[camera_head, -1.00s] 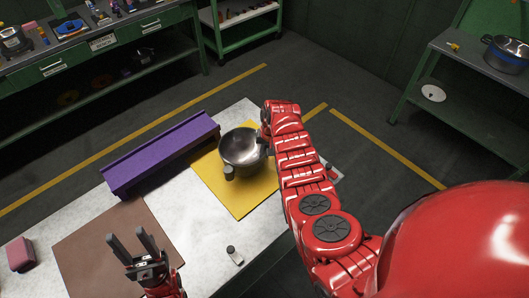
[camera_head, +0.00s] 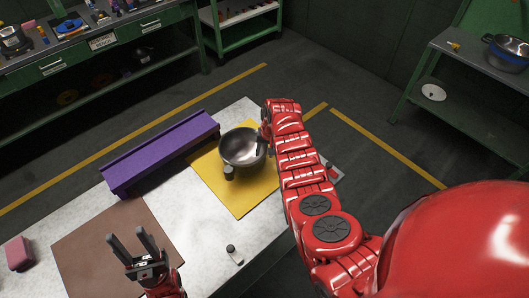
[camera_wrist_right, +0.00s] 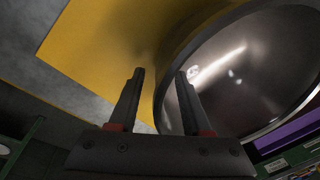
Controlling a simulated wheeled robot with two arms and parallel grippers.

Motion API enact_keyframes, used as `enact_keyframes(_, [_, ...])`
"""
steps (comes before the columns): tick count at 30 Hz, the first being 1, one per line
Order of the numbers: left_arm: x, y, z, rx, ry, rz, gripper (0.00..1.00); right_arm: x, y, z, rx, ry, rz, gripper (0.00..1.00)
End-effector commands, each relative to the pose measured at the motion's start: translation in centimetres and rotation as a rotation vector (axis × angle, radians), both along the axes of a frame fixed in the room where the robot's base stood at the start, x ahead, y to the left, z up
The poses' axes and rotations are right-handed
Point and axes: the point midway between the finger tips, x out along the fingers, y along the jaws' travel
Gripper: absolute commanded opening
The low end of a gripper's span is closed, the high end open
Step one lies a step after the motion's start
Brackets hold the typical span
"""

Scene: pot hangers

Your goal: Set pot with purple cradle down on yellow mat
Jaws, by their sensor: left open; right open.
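A steel pot (camera_head: 243,148) with dark handles is upright on the yellow mat (camera_head: 243,202), towards its far side. The purple cradle (camera_head: 160,155) lies left of the mat and is empty. My right gripper (camera_wrist_right: 160,73) is open at the pot's rim. In the right wrist view one finger is over the mat side and the other overlaps the pot's inside (camera_wrist_right: 250,75); I cannot tell whether they touch it. In the head view this gripper is mostly hidden behind its red arm. My left gripper (camera_head: 134,241) is open and empty above the brown mat (camera_head: 85,245).
A small bottle (camera_head: 234,253) stands on the white table (camera_head: 205,225) near its front. A pink block (camera_head: 19,253) lies at the far left. A green shelf at the right holds another pot (camera_head: 508,52). Green workbenches stand at the back.

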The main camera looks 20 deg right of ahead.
Motion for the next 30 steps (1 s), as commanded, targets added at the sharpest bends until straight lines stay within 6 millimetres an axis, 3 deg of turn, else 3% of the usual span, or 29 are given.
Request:
enact_keyframes(11, [0.0, 0.0, -1.2, 0.0, 0.0, 0.0, 0.5, -0.5, -0.5, 4.0, -0.002, -0.006, 0.002, 0.48])
enact_keyframes(17, [0.0, 0.0, -2.6, 0.0, 0.0, 0.0, 0.5, -1.0, -0.9, 7.8, -0.003, -0.008, 0.002, 0.48])
enact_keyframes(20, [0.0, 0.0, -3.3, 0.0, 0.0, 0.0, 0.5, -1.3, -1.2, 10.6, -0.004, -0.011, 0.001, 0.48])
enact_keyframes(21, [0.0, 0.0, -2.3, 0.0, 0.0, 0.0, 0.5, -1.5, -1.0, 12.2, -0.004, -0.005, 0.005, 0.48])
enact_keyframes(24, [0.0, 0.0, -0.4, 0.0, -0.001, 0.0, 0.5, -1.8, -1.2, 14.1, -0.004, 0.0, 0.004, 0.48])
enact_keyframes(30, [0.0, 0.0, 0.5, 0.0, 0.0, 0.0, 0.5, -2.1, -1.5, 16.0, -0.003, -0.001, 0.003, 0.48])
